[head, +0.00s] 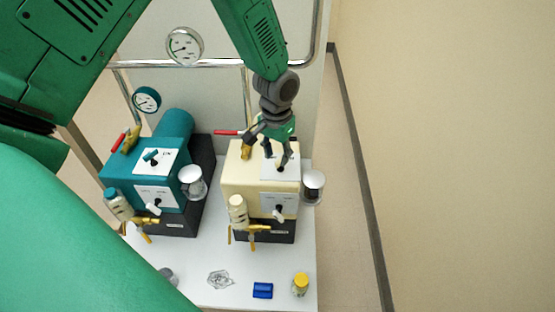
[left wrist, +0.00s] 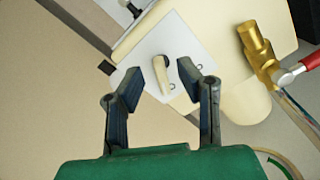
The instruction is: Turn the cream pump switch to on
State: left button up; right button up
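The cream pump (head: 233,185) stands on the right of the white bench. Its top carries a white switch plate, which also shows in the left wrist view (left wrist: 176,32). In that view the cream switch lever (left wrist: 160,80) lies between the two fingers of my left gripper (left wrist: 162,88). The fingers are open on either side of the lever, with a gap visible on each side. In the head view my left gripper (head: 276,158) points down over the plate and hides most of the lever. My right gripper is not in view.
A teal pump (head: 172,172) stands to the left. A glass jar with a white lid (head: 313,188) is close right of the cream pump. A brass valve with a red handle (left wrist: 262,55) is near the switch. A blue block (head: 263,290) and yellow-capped jar (head: 300,285) are in front.

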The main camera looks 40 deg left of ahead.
aim_at(277, 162)
pick_arm(q)
notch_tip(277, 162, up, 9)
jog(key=shift+r, duration=0.15)
jog(key=shift+w, duration=0.1)
dwell(0.8)
